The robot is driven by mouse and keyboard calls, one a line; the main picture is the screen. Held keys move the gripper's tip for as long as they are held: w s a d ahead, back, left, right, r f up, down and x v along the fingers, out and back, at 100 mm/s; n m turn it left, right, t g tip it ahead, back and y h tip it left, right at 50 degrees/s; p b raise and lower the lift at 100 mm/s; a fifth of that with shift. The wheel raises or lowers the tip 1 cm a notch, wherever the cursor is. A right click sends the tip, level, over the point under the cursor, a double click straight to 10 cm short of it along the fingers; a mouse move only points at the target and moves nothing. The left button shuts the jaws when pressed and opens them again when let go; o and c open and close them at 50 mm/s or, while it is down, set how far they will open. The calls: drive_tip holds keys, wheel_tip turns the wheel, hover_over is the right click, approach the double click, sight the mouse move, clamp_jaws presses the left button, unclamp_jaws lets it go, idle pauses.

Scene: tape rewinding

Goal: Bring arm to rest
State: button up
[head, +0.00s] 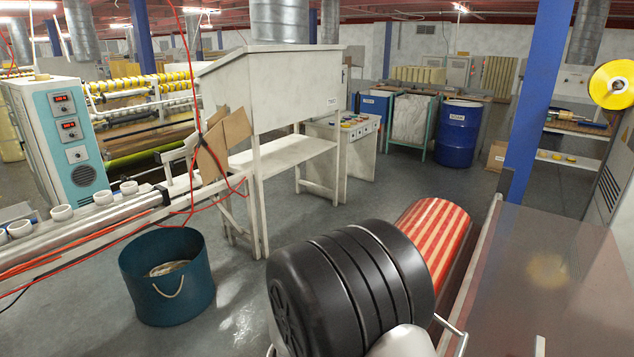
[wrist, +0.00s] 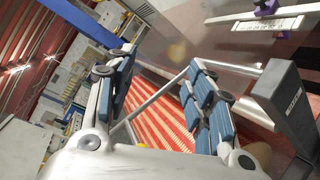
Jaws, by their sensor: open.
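My gripper (wrist: 161,62) is open in the wrist view, its two blue-padded fingers spread wide apart. Nothing is held between them. A red-and-cream striped roll (wrist: 155,122) lies beyond the fingers, and the right finger covers part of it. The same roll shows in the head view (head: 436,228), partly hidden behind a large black ribbed body in the foreground. I cannot make out my gripper in the head view.
A glossy brown surface (head: 545,280) lies at the right, beside a blue post (head: 538,105). A teal bucket (head: 168,280) stands on the floor at left, near a white workbench (head: 290,158). A blue barrel (head: 458,135) stands farther back. Grey floor between them is open.

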drive_tip(key=s+d+r+m+g+y, duration=0.3)
drive_tip(key=s+m+g, duration=0.1)
drive_tip(key=s, duration=0.4)
drive_tip(key=s+d+r+m+g+y, duration=0.2)
drive_tip(key=s+d+m+g+y, duration=0.15)
drive_tip(key=s, duration=0.55)
drive_tip(key=s+a+r+m+t+y, duration=0.3)
drive_tip(key=s+a+r+t+y, duration=0.1)
drive_tip(key=a+y, duration=0.4)
drive_tip(key=shift+s+a+r+m+t, duration=0.15)
drive_tip(key=shift+s+a+m+t, duration=0.25)
drive_tip(key=shift+s+a, duration=0.55)
drive_tip(key=shift+d, duration=0.1)
